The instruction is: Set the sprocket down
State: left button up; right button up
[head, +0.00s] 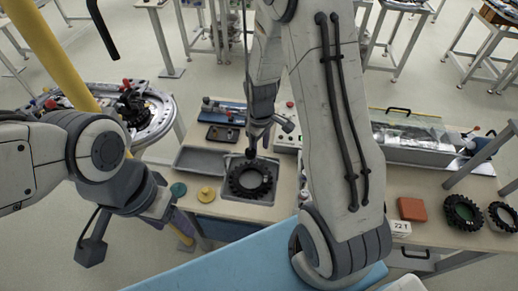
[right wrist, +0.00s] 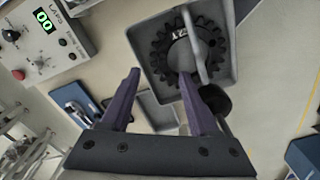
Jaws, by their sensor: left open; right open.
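The sprocket (head: 265,187), a black toothed ring, lies flat in a shallow grey tray (head: 238,213) on the bench. In the right wrist view the sprocket (right wrist: 161,54) sits inside the tray (right wrist: 229,18), with a grey bar crossing in front of it. My right gripper (head: 269,138) is above the far side of the tray. In the right wrist view its purple fingers (right wrist: 160,76) are apart with nothing between them; one tip overlaps the tray's near edge. My left gripper (head: 178,222) is at the left bench corner, away from the sprocket, its fingers partly hidden by its wrist.
Teal (head: 178,189) and yellow (head: 206,194) discs lie left of the tray. A device with a green display (right wrist: 43,19) stands beside it. At right are a red-brown block (head: 411,208), a 72 T label (head: 400,227) and two toothed rings (head: 463,212). My right arm hides the bench middle.

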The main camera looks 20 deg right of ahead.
jog(key=s+a+r+p, duration=0.2)
jog(key=s+a+r, duration=0.1)
jog(key=a+r, duration=0.65)
pick_arm(q)
notch_tip(320, 180, up, 3)
jog(key=shift+r, duration=0.15)
pick_arm(e)
jog(key=s+a+r, duration=0.3)
jog(key=s+r, duration=0.2)
jog(key=s, duration=0.4)
jog(key=s+a+r+n+y, duration=0.1)
jog(key=s+a+r, duration=0.3)
jog(key=s, duration=0.4)
jog(key=shift+s+a+r, duration=0.2)
jog(key=shift+s+r, duration=0.15)
jog(key=shift+r, duration=0.4)
